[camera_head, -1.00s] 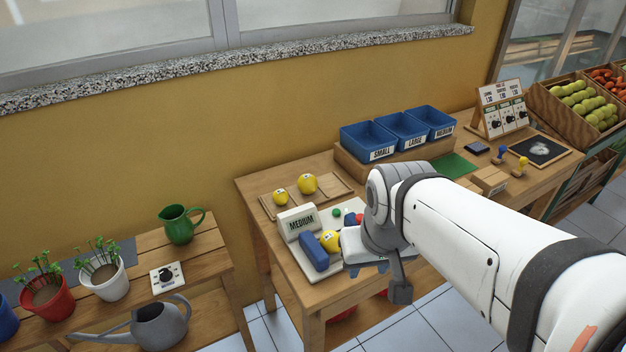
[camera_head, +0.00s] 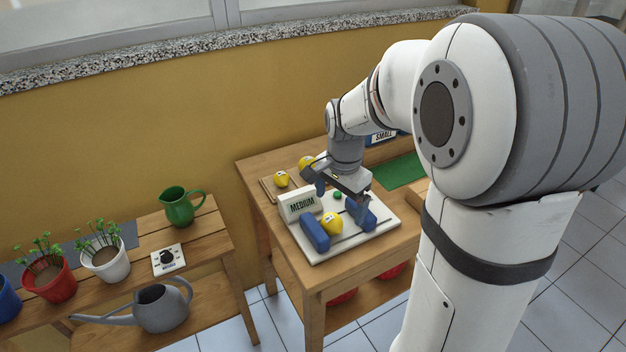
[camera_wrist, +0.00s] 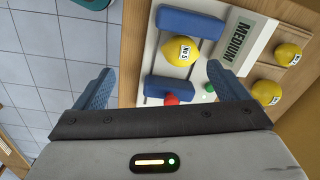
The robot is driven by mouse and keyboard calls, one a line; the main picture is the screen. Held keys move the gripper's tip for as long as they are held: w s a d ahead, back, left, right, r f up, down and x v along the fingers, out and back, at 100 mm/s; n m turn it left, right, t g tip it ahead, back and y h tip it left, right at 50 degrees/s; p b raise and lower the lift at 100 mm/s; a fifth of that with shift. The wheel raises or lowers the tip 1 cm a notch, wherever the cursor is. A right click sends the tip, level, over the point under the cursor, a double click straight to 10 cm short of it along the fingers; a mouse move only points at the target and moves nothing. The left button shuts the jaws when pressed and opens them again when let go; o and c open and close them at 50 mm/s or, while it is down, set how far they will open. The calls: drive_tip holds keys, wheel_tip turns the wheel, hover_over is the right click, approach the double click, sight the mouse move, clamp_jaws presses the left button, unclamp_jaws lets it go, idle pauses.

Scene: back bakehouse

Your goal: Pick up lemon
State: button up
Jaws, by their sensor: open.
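A yellow lemon (camera_head: 331,223) with a white tag lies on a pale sizing board (camera_head: 322,257), between a left blue block (camera_head: 314,233) and a right blue block (camera_head: 361,215). The tagged lemon also shows in the wrist view (camera_wrist: 180,51), ahead of my fingers. My gripper (camera_head: 343,190) is above the back part of the board, open, with nothing between its fingers. In the wrist view my gripper (camera_wrist: 162,84) has its two blue fingers spread wide. Two more lemons, a left one (camera_head: 281,179) and a right one (camera_head: 306,163), rest on a wooden tray behind the board.
A "MEDIUM" display (camera_head: 301,204) stands at the board's back left, close to my gripper. A red button (camera_wrist: 171,99) and a green button (camera_wrist: 210,88) are on the board. Blue bins stand behind, mostly hidden by my arm. A plant bench (camera_head: 212,262) is at left.

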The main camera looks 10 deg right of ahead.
sight(332, 217)
drive_tip(key=w+f+m, duration=0.3)
drive_tip(key=w+f, duration=0.1)
drive_tip(key=shift+w+g, duration=0.1)
drive_tip(key=shift+g, duration=0.2)
drive_tip(key=shift+w+f, duration=0.1)
drive_tip(key=shift+f, duration=0.2)
drive_tip(key=f, duration=0.7)
drive_tip(key=shift+w+f+p, duration=0.25)
drive_tip(key=shift+p, duration=0.1)
drive_tip(key=shift+c, duration=0.4)
drive_tip(key=c, duration=1.1)
